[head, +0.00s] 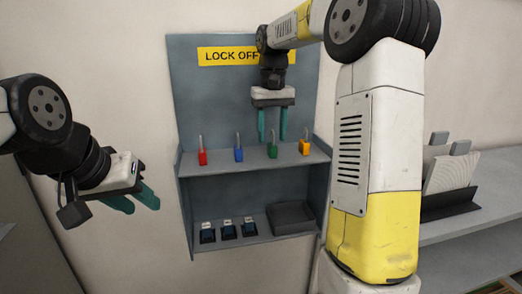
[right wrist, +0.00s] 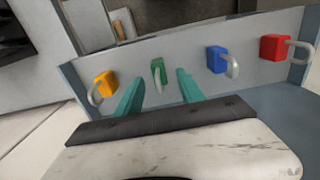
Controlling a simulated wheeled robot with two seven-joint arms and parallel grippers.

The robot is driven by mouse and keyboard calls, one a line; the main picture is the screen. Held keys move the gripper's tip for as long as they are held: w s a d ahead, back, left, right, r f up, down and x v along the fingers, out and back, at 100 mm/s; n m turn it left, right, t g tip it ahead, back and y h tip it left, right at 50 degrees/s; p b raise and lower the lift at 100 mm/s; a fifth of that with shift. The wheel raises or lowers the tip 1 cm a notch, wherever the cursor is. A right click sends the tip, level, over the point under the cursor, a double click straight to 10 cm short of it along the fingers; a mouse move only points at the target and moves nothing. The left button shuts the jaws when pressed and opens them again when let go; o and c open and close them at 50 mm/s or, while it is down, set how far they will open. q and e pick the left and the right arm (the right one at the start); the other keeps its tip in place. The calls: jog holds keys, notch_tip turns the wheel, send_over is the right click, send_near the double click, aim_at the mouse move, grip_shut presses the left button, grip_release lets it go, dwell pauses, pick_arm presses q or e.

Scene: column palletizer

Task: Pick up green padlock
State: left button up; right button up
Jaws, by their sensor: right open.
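The green padlock (head: 272,151) stands upright on the upper shelf of the lock-off station, with its shackle up, between the blue padlock (head: 239,154) and the orange padlock (head: 304,147). My right gripper (head: 272,138) is open above and around the line of the green padlock, its teal fingers pointing down. In the right wrist view the green padlock (right wrist: 158,72) shows between the two open fingertips (right wrist: 160,82), a little beyond them; I cannot tell any contact. My left gripper (head: 136,202) hangs at the left, away from the station, its teal fingers apart and empty.
A red padlock (head: 202,157) stands at the shelf's left end. The lower shelf (head: 260,237) holds several small dark devices (head: 229,230) and a dark box (head: 291,217). The yellow sign (head: 225,56) is on the back panel. A counter with a file rack (head: 450,204) is at right.

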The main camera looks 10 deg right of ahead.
aim_at(272, 144)
notch_tip(272, 144, down, 4)
jog(key=shift+f, duration=0.1)
grip_shut()
dwell(0.5)
